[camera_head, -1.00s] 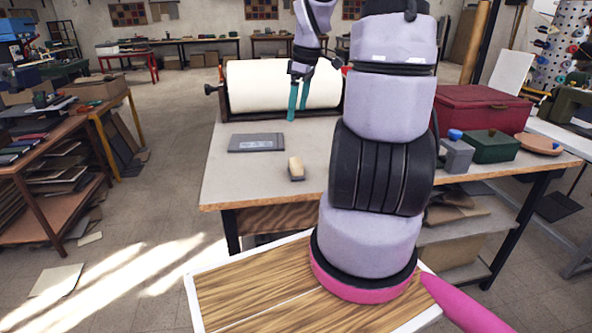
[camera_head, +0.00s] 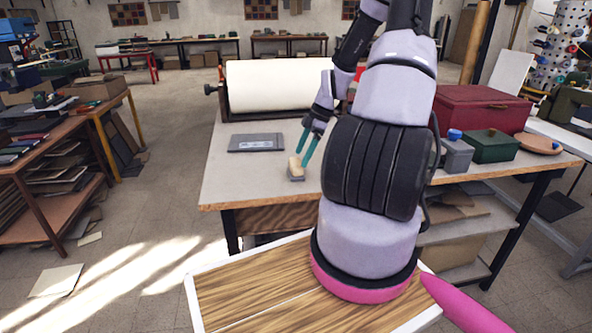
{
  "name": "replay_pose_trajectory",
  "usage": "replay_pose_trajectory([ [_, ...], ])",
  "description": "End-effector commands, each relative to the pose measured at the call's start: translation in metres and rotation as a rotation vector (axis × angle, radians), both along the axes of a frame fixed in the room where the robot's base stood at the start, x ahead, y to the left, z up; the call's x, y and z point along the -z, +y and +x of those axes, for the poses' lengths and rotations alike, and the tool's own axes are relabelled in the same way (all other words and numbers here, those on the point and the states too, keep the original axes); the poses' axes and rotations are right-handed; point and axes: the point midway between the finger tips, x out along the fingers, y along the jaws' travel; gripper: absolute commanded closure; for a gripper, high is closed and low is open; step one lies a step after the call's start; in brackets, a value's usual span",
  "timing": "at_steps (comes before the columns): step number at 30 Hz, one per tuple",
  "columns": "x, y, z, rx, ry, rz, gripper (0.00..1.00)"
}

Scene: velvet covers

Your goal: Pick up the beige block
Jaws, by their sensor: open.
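The beige block (camera_head: 295,166) is small and sits near the front edge of the workbench (camera_head: 228,181), with a grey part at its lower front. My gripper (camera_head: 300,160) points down at the block with its teal fingers apart. One finger shows at the block's upper edge and the other just to its right. The gripper is open. I cannot tell whether either finger touches the block or how far down the tips reach.
A dark grey flat book or plate (camera_head: 256,143) lies left of the block. A large cream roll (camera_head: 279,87) stands behind. A red box (camera_head: 483,108), a grey box with a blue knob (camera_head: 456,154) and a green box (camera_head: 494,146) stand at right. The front left benchtop is clear.

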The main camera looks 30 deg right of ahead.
Motion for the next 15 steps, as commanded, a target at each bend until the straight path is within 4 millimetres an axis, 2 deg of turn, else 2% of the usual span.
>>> replay_pose_trajectory([
  [9,0.037,0.022,0.004,-0.001,0.002,0.002,0.0],
  [15,0.046,0.025,0.006,0.001,0.0,0.0,0.0],
])
